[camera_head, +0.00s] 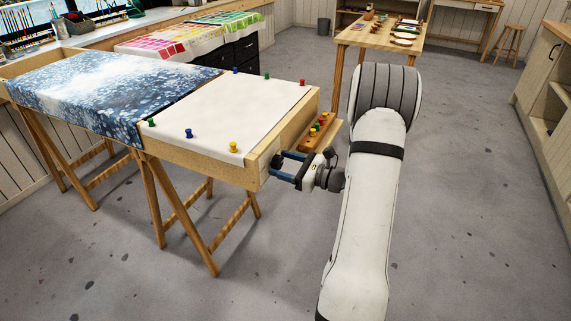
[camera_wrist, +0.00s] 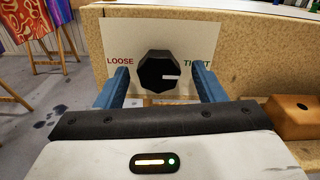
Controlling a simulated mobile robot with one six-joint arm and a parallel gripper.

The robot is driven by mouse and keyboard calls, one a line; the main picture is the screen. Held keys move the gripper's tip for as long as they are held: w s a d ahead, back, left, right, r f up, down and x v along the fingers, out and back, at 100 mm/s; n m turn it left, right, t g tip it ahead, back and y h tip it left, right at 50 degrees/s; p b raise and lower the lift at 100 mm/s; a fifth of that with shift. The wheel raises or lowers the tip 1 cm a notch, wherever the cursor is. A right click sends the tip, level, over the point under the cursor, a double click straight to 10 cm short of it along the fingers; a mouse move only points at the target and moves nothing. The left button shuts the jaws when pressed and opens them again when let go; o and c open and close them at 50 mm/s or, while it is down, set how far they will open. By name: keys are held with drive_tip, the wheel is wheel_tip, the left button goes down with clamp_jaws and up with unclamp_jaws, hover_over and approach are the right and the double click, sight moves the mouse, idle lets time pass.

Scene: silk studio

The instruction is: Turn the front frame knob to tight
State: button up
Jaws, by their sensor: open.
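The front frame knob (camera_wrist: 157,72) is black and faceted, on a pale plate (camera_wrist: 190,38) marked LOOSE at left and TIGHT at right. Its white pointer mark lies on its right side, pointing toward TIGHT. My gripper (camera_wrist: 162,74) is open in the wrist view, one blue finger on each side of the knob; a gap shows at both sides, wider on the right. The right finger partly covers the word TIGHT.
White cloth (camera_head: 220,110) with several coloured pins is stretched on the frame, and blue patterned cloth (camera_head: 100,88) lies to its left. A wooden ledge (camera_head: 318,136) with small coloured pieces juts from the frame beside my gripper. The floor at right is clear.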

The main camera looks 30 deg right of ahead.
drive_tip(key=v, duration=0.8)
drive_tip(key=shift+w, duration=0.1)
drive_tip(key=s+a+r+n+g+h+p, duration=0.1)
drive_tip(key=s+a+r+n+g+p, duration=0.2)
drive_tip(key=s+a+r+n+g, duration=0.5)
drive_tip(key=s+a+r+n+g+p, duration=0.2)
drive_tip(key=a+r+n+g+p, duration=0.25)
drive_tip(key=a, duration=0.85)
drive_tip(key=s+r+n+h+p, duration=0.5)
drive_tip(key=s+r+n+h, duration=0.3)
drive_tip(key=n, duration=0.6)
drive_tip(key=shift+s+a+t+h, duration=0.2)
drive_tip(key=shift+s+t+h, duration=0.25)
drive_tip(key=shift+s+h, duration=0.45)
drive_tip(key=shift+w+r+n, duration=0.1)
drive_tip(key=shift+w+n, duration=0.05)
drive_tip(key=shift+n, duration=0.1)
